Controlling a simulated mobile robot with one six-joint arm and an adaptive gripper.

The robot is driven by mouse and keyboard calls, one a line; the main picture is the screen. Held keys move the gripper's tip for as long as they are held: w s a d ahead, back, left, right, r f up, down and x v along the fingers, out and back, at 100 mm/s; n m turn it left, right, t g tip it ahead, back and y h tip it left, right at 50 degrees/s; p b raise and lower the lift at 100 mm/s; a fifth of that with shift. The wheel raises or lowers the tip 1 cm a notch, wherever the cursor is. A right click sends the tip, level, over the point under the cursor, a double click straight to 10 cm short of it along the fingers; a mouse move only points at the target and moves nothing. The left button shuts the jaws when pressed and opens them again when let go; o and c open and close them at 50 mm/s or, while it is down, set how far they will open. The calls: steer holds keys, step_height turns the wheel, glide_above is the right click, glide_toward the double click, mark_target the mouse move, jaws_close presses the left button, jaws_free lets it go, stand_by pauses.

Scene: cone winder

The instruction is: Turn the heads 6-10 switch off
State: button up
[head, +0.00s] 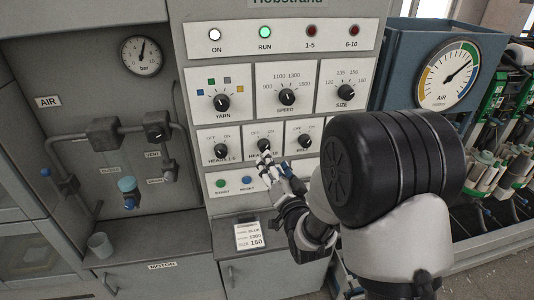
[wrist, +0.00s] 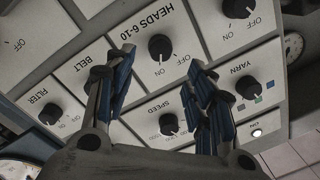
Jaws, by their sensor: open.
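The heads 6-10 switch (head: 264,146) is a black round knob on a white plate, in the middle of the lower knob row. In the wrist view the heads 6-10 knob (wrist: 160,47) shows upside down, just beyond the fingertips and roughly between them; its small pale mark seems to point toward ON. My gripper (head: 274,164) is just below and to the right of the knob in the head view, partly over its plate. In the wrist view my gripper (wrist: 155,76) is open and empty, its two blue-padded fingers apart. I see no contact with the knob.
The heads 1-5 knob (head: 221,151) and belt knob (head: 304,141) flank it closely. Yarn (head: 221,102), speed (head: 287,97) and size (head: 345,92) knobs are above, start (head: 220,183) and reset (head: 247,181) buttons below. The run lamp (head: 265,32) glows green; the 6-10 lamp (head: 353,30) is dark red.

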mark_target(266, 149)
steer(key=x, duration=0.7)
steer(key=shift+w+a, duration=0.1)
steer(key=shift+w, duration=0.15)
steer(key=shift+c, duration=0.2)
steer(key=c, duration=1)
steer(key=shift+c, duration=0.2)
